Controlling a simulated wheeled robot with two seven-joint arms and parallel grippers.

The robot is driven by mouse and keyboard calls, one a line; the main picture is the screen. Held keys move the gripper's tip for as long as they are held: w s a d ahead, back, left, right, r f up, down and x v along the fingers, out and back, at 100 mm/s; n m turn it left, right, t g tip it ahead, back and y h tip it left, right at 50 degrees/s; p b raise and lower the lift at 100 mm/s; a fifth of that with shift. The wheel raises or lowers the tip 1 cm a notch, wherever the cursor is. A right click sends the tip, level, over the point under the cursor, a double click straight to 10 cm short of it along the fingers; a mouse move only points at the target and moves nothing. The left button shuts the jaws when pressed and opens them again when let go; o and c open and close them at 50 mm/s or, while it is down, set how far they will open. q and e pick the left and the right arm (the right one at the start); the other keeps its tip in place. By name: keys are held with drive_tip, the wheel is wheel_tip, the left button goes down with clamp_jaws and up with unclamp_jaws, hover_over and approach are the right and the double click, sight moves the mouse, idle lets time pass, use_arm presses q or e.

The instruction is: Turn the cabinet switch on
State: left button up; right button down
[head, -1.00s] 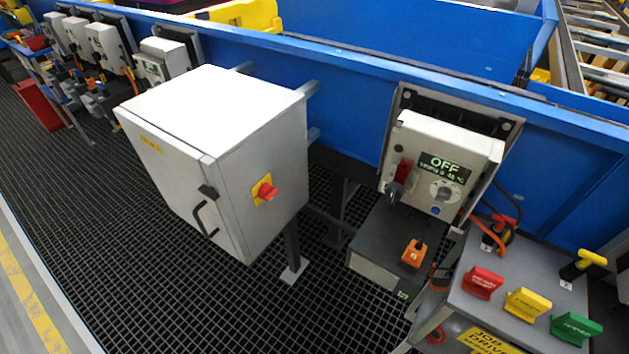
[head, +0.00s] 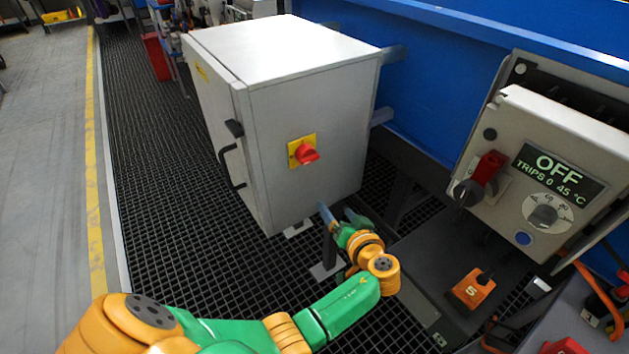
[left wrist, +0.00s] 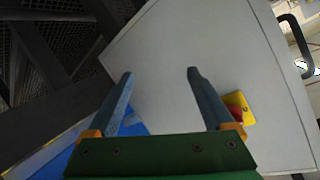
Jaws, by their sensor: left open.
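The cabinet (head: 310,110) is a light grey box with a black handle on its door. Its switch (head: 307,153) is a red knob on a yellow plate, on the cabinet's side face. I cannot tell whether the knob is on or off. My left gripper (head: 338,212) is open and empty, below and a little right of the switch, apart from it. In the left wrist view my open fingers (left wrist: 160,73) point at the cabinet's grey face (left wrist: 205,40). The switch (left wrist: 238,107) shows there at the right, partly hidden by the right finger. My right gripper is not in view.
A control box (head: 545,165) reading OFF, with a red lever and a dial, stands to the right. An orange part (head: 472,290) sits below it. The blue conveyor wall (head: 440,50) runs behind. Black grating floor (head: 160,200) lies open at the left.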

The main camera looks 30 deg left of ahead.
use_arm(q)
wheel_tip(320, 180, up, 6)
drive_tip(key=n+y+b, duration=0.2)
drive_tip(key=n+y, duration=0.1)
drive_tip(key=n, duration=0.2)
drive_tip(key=n+g+y, duration=0.2)
drive_tip(key=n+y, duration=0.1)
drive_tip(key=n, duration=0.1)
approach(310, 158)
drive_tip(key=x, duration=0.6)
drive_tip(key=p+x, duration=0.1)
drive_tip(key=x, duration=0.2)
drive_tip(key=shift+w+a+f, duration=0.1)
drive_tip(key=shift+f, duration=0.15)
drive_tip(key=shift+w+a+f, duration=0.1)
drive_tip(key=shift+w+a, duration=0.05)
drive_tip(key=shift+a, duration=0.25)
clamp_jaws()
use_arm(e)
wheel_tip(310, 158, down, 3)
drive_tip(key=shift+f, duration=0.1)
